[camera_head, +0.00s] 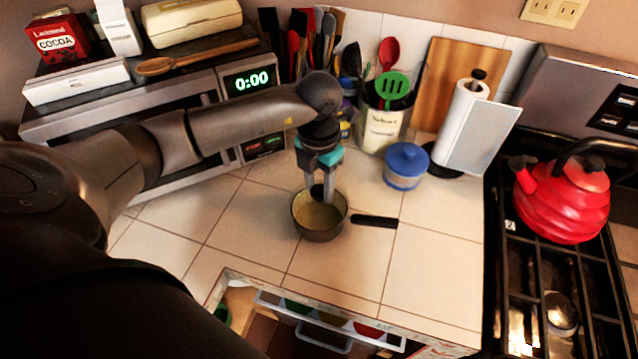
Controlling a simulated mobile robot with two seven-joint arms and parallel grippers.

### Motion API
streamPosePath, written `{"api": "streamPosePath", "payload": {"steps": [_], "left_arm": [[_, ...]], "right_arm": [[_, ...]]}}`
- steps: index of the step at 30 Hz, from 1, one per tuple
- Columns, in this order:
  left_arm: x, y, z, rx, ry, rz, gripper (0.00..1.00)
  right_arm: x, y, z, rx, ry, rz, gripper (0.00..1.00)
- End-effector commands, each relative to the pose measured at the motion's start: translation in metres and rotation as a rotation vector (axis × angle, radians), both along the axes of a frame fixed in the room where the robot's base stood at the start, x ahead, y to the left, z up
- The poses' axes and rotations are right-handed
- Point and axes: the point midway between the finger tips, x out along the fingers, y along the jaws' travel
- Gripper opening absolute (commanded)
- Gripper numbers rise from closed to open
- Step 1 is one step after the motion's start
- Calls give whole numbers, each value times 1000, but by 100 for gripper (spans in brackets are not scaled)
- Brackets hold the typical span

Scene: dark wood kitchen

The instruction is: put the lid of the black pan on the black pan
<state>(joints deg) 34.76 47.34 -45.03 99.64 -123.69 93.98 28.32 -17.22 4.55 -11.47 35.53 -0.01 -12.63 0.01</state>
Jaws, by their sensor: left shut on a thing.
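The black pan (318,235) stands on the tiled counter, its dark handle (374,221) pointing right. My left gripper (318,187) comes down from above and is shut on a small dark knob, which looks like that of the pan's lid (322,214). The lid seems see-through and is hard to tell from the pan's tan inside. It lies over the pan's opening; I cannot tell whether it rests on the rim or is just above it. My right gripper is not in view.
A blue-lidded jar (405,166), a utensil crock (382,128) and a paper towel roll (463,128) stand behind. A stove with a red kettle (563,201) and a small shiny round item (560,312) is at right. An open drawer (325,333) is below. The counter around the pan is clear.

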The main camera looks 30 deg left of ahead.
Motion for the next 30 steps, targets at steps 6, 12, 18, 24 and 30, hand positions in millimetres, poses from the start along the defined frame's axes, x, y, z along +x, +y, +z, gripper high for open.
{"api": "streamPosePath", "payload": {"steps": [6, 12, 18, 24, 30], "left_arm": [[1, 0, 0, 0, -2, 0, 0], [0, 0, -6, 0, -2, 0, 0], [0, 0, -12, -1, -1, 0, 0], [0, 0, -11, 0, -1, 0, 57], [0, 0, -11, 0, -1, 0, 75]], "right_arm": [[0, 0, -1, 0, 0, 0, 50], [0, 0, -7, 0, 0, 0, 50], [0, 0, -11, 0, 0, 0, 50], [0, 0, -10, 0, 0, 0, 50], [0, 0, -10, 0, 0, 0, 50]]}}
